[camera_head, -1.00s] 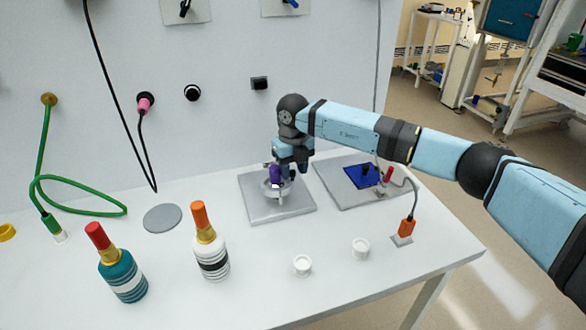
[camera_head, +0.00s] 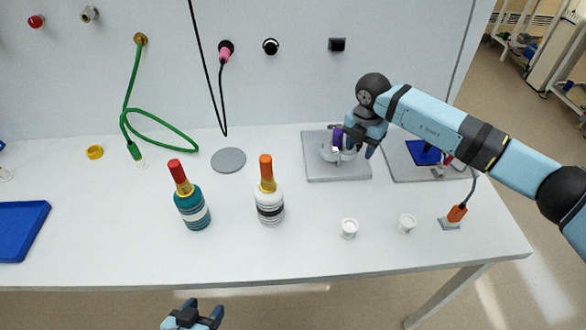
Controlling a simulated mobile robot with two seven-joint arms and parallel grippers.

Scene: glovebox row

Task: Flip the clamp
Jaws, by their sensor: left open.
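A small metal clamp with a red handle (camera_head: 447,161) appears to stand on the right grey plate (camera_head: 408,176), beside a blue square (camera_head: 423,153); it is small and partly hidden by my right arm. My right gripper (camera_head: 353,146) is over the left grey plate (camera_head: 318,174), at a round grey fixture (camera_head: 329,152) with a purple part (camera_head: 338,138). Its fingers hide part of the fixture, and I cannot tell whether they grip it. My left gripper (camera_head: 194,314) is open and empty at the bottom edge, in front of the table.
A teal bottle (camera_head: 194,212) and a white bottle (camera_head: 269,206) stand mid-table. Two white cups (camera_head: 349,228) and an orange connector (camera_head: 456,213) are near the front right. A grey disc (camera_head: 229,160), green hose (camera_head: 160,144) and blue tray (camera_head: 18,232) are further left. The front-left centre is clear.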

